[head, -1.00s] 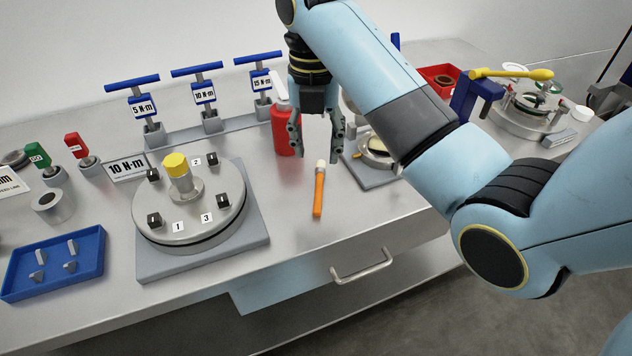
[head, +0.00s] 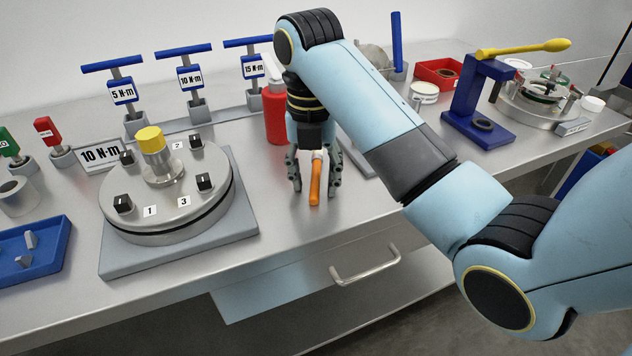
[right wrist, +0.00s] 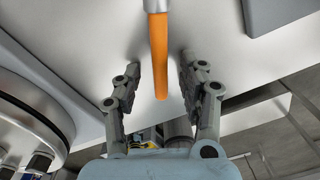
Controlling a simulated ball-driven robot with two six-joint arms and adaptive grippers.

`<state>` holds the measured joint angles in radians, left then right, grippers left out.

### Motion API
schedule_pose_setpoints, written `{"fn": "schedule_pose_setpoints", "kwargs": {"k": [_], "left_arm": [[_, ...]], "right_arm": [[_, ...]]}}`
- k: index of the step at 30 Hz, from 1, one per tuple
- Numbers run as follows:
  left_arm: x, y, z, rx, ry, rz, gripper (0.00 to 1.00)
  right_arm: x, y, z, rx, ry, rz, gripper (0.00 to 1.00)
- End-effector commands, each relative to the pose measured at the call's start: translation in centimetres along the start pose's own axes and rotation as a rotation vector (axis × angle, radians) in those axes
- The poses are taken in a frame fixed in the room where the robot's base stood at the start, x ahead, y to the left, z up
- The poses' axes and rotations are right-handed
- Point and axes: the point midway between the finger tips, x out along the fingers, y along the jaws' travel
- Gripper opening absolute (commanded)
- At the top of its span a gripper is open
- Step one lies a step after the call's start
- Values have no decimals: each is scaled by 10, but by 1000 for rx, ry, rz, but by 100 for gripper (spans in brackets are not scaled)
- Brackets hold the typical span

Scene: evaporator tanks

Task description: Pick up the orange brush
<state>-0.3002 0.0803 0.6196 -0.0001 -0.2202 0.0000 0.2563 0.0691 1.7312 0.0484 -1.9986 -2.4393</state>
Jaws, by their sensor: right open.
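The orange brush (head: 315,185) has an orange handle and a pale metal collar. It lies on the steel bench, its handle pointing toward the front edge. My right gripper (head: 316,184) is low over the bench with its fingers open, one on each side of the brush. In the right wrist view the brush (right wrist: 159,55) runs between the two open fingers (right wrist: 160,80), with a gap on both sides. Its far end is cut off by the top of that view. My left gripper is not in view.
A red bottle (head: 276,112) stands just behind the gripper. A round plate fixture (head: 165,200) on a grey base stands to the left, and a blue press stand (head: 478,105) to the right. The bench in front of the brush is clear down to its edge.

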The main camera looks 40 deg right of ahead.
Motion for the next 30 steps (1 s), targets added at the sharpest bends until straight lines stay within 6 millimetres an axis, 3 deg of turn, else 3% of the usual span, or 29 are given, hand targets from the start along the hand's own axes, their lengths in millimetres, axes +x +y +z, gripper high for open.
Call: {"fn": "schedule_pose_setpoints", "kwargs": {"k": [7,17,30], "left_arm": [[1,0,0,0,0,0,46],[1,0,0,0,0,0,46],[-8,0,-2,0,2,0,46]], "right_arm": [[1,0,0,0,-1,0,41],[1,0,0,0,-1,0,0],[-10,0,0,0,-1,1,0]]}}
